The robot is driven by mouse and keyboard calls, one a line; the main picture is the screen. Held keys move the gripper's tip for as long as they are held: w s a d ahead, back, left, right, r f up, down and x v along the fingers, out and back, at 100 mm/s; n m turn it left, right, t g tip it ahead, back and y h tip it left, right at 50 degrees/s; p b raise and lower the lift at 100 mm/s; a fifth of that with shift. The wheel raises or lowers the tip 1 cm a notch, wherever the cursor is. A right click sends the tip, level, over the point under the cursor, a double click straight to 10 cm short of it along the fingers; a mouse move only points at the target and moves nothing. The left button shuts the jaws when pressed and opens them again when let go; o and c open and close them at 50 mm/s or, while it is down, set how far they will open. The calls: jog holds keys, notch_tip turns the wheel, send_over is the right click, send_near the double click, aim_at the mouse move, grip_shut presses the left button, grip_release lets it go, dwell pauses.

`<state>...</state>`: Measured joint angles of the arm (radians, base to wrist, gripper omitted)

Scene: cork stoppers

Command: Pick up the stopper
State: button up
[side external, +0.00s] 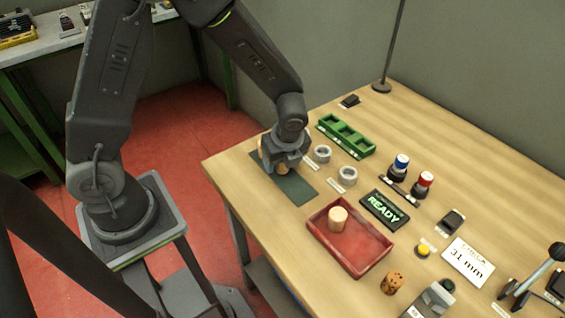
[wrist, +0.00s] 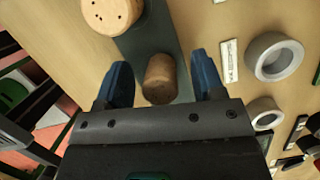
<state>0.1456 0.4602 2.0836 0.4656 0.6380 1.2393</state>
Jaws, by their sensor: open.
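A brown cork stopper (wrist: 159,80) is between the two blue fingers of my gripper (wrist: 161,66) in the wrist view, with a gap on each side. It is over the dark green mat (wrist: 150,32). A larger, paler cork (wrist: 112,12) with dark holes is beyond the left finger, at the mat's edge. In the side external view my gripper (side external: 285,158) is low over the dark green mat (side external: 298,190) and mostly hides both corks there. My gripper is open.
Two grey rings (side external: 322,153) lie right of the mat. A red tray (side external: 350,258) holds a pale cork (side external: 338,217). A speckled cork (side external: 393,283) stands beside the tray. A green compartment box (side external: 345,135) and a READY display (side external: 384,209) are further right.

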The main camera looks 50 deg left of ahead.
jog(key=shift+a+f, duration=0.1)
jog(key=shift+f, duration=0.25)
jog(key=shift+c, duration=0.3)
jog(key=c, duration=0.9)
jog(key=shift+r, duration=0.2)
